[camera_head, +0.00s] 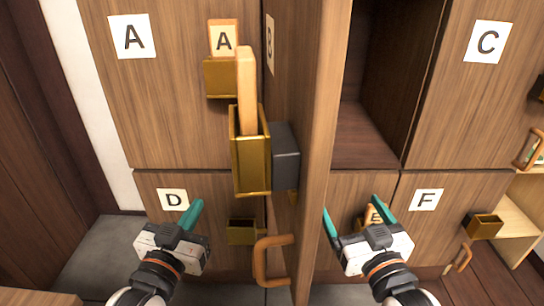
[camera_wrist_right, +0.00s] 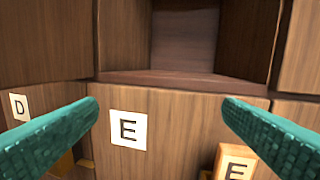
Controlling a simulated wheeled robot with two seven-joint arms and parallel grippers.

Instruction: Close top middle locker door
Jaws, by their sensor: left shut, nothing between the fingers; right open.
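The top middle locker door (camera_head: 318,110), labelled B, stands open and is seen nearly edge-on, swung out toward me. Its outer face is on the left and carries a brass box (camera_head: 251,165) with a wooden tag, a dark block (camera_head: 285,158) and, low down, a wooden handle (camera_head: 272,262). The dark locker opening (camera_head: 365,130) is to its right; it also shows in the right wrist view (camera_wrist_right: 195,40). My left gripper (camera_head: 197,212) is shut and empty, left of the door. My right gripper (camera_head: 351,206) is open and empty, right of the door, before locker E.
Closed doors A (camera_head: 165,100) and C (camera_head: 465,110) flank the opening. Doors D (camera_head: 150,215), E (camera_wrist_right: 180,125) and F (camera_head: 420,235) are below. Brass boxes and handles project from the fronts. An open shelf (camera_head: 520,215) is at the right.

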